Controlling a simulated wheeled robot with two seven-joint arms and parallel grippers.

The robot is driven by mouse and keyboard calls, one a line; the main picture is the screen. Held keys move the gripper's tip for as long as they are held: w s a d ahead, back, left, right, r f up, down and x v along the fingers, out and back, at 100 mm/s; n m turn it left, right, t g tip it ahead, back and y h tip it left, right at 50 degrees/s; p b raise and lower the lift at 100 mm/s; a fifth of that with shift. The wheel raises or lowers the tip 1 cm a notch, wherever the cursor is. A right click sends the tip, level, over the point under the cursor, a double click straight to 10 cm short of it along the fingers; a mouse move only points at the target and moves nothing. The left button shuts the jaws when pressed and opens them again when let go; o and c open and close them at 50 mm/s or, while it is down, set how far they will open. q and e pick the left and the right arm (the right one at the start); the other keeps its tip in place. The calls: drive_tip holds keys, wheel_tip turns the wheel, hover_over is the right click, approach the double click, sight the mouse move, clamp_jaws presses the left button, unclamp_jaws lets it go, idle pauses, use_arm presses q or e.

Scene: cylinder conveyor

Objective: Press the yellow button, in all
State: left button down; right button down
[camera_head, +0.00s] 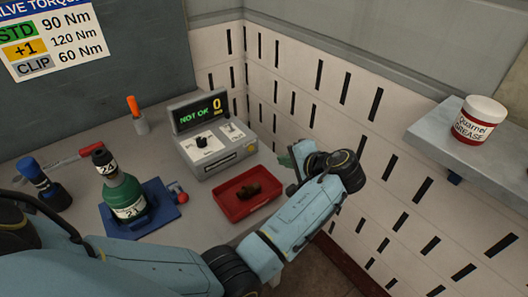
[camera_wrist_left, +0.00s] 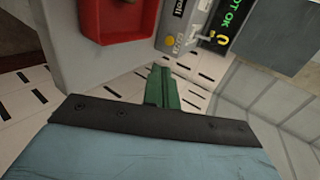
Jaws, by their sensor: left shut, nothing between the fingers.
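The grey tester box (camera_head: 216,148) stands on the bench against the slotted wall, with a display (camera_head: 197,111) reading "NOT OK" and a yellow 0. My left gripper (camera_head: 287,160) is shut and empty, to the right of the box and above the bench edge by the wall. Its green fingers (camera_wrist_left: 161,86) show in the left wrist view, apart from the button. My right gripper is out of view.
A red tray (camera_head: 226,207) holding a dark brown item lies in front of the box. A green bottle (camera_head: 124,194) stands on a blue base at left. A grease jar (camera_head: 478,120) sits on the right shelf.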

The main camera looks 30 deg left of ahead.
use_arm(q)
approach(252, 149)
drive_tip(key=f, duration=0.1)
drive_tip(key=a+f, duration=0.1)
drive_tip(key=shift+w+f, duration=0.1)
drive_tip(key=shift+f, duration=0.25)
drive_tip(key=a, duration=0.1)
drive_tip(key=w+a, duration=0.1)
drive_tip(key=a, duration=0.1)
drive_tip(key=shift+w+a+f, duration=0.15)
drive_tip(key=shift+w+a, duration=0.2)
drive_tip(key=shift+a, duration=0.2)
